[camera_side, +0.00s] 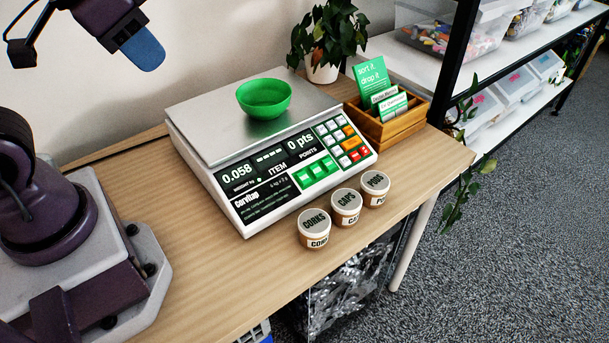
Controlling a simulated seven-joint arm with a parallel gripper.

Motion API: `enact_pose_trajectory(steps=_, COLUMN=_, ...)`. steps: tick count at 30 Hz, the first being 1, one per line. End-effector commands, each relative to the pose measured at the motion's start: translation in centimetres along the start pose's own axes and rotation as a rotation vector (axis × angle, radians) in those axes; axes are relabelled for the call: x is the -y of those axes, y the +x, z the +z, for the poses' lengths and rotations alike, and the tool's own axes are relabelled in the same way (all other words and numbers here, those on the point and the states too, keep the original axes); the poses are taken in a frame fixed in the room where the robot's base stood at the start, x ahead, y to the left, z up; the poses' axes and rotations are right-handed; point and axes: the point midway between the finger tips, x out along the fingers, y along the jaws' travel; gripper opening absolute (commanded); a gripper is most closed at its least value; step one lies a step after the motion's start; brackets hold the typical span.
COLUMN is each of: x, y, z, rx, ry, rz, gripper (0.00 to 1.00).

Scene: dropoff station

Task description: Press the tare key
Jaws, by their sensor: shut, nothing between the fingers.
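A white counter scale (245,210) with a steel platter (205,130) stands on the wooden table. A green bowl (264,112) sits on the platter. The display panel (268,163) reads 0.058, dashes and 0 pts. Its keypad (340,141) has white, orange and red keys, with larger green keys (315,172) at its lower left. The key labels are too small to read, so I cannot tell which is the tare key. My gripper (146,52), with blue fingertips, is shut and empty at the upper left, high and apart from the scale.
Three lidded tubs, corks (314,222), caps (346,201) and pods (375,183), stand in front of the scale. A wooden card box (405,122) and a potted plant (322,70) stand beyond it. A shelf with bins (455,40) is at the right.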

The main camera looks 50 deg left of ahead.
Motion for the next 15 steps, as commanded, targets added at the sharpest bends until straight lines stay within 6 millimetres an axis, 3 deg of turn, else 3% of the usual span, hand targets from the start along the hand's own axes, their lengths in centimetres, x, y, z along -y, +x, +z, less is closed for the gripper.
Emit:
enact_pose_trajectory(steps=8, x=-2.8, y=5.5, z=-0.3, rx=0.207, ry=0.011, rz=0.066, gripper=0.0)
enact_pose_trajectory(steps=15, x=-6.5, y=11.8, z=-2.1, rx=0.261, ry=-0.222, rz=0.12, gripper=0.0)
